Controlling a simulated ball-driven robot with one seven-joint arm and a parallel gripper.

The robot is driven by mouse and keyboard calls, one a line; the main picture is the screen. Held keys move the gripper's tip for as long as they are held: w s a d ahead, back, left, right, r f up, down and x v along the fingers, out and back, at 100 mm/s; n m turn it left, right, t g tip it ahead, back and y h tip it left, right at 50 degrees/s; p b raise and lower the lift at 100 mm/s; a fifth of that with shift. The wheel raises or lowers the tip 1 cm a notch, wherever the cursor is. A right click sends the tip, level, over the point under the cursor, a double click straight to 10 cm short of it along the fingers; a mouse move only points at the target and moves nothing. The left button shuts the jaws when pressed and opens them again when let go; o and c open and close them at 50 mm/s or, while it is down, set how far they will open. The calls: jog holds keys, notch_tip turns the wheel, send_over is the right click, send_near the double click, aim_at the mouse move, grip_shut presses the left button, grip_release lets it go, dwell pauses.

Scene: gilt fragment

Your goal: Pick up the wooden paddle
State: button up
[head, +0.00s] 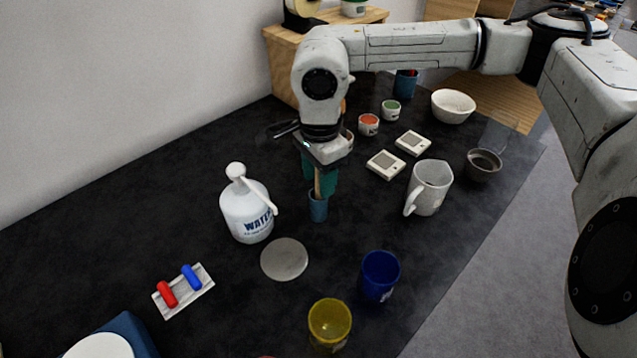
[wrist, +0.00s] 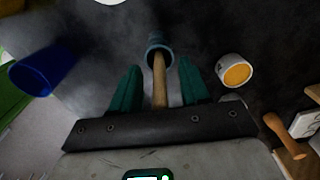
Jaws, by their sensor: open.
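The wooden paddle (head: 317,183) stands with its lower end in a small blue-grey cup (head: 318,208) on the dark table. In the wrist view its wooden shaft (wrist: 160,82) runs out of the cup's mouth (wrist: 157,42) and passes between my two teal fingers. My gripper (wrist: 160,86) is open, with a finger on each side of the shaft and a visible gap on both sides. In the head view my gripper (head: 320,180) points down just above the cup. The paddle's other end is hidden by my gripper.
A white water jug (head: 248,212) stands left of the cup, and a grey disc (head: 284,259) lies in front. A white mug (head: 428,187) is to the right. Blue (head: 379,276) and yellow (head: 330,323) cups stand nearer. Two small white devices (head: 386,165) lie behind right.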

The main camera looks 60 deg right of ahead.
jog(key=shift+f, duration=0.7)
jog(key=shift+c, duration=0.4)
grip_shut()
